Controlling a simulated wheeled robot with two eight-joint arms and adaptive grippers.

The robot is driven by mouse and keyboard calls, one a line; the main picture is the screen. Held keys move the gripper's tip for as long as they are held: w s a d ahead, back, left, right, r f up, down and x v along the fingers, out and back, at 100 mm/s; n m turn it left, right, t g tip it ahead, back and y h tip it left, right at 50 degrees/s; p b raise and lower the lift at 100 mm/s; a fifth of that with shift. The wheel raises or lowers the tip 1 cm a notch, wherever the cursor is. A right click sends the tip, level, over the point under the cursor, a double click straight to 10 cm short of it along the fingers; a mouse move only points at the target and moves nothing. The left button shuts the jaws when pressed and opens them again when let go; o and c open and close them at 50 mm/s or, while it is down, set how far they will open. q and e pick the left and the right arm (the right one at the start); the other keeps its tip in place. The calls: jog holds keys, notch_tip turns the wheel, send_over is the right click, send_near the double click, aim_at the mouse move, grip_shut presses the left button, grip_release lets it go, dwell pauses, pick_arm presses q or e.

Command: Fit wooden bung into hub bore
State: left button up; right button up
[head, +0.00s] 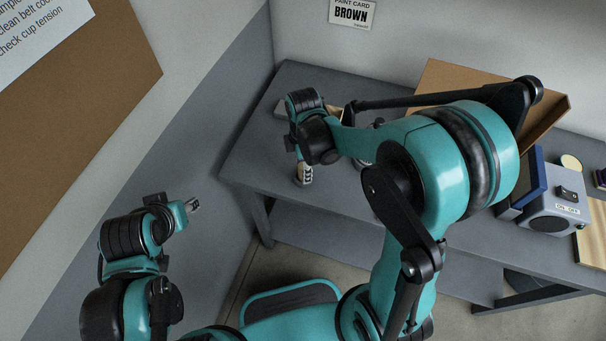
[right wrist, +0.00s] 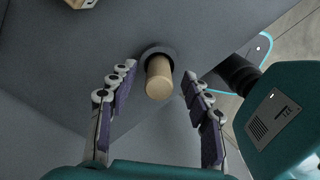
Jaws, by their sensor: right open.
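In the right wrist view, the wooden bung (right wrist: 158,82) is a pale cylinder with its round end facing the camera. Its far end meets a dark grey ring (right wrist: 154,50), which looks like the hub; how deep it sits there, I cannot tell. My right gripper (right wrist: 159,75) is open, with one finger on each side of the bung and gaps between. In the head view, my right gripper (head: 304,174) is over the table's left part, and the bung is hidden there. My left gripper (head: 191,205) is away from the table, at the left; its jaw state is unclear.
The grey table (head: 262,152) runs along the wall. A cardboard box (head: 555,112) stands at its back, and a grey-blue machine with a switch (head: 555,205) at the right. A wooden board (head: 592,235) lies beyond. A wooden block (right wrist: 82,3) shows at the wrist view's top edge.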

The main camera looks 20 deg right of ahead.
jog(key=shift+w+f, duration=0.1)
jog(key=shift+f, duration=0.75)
jog(key=shift+r, duration=0.1)
jog(key=shift+c, duration=0.6)
grip_shut()
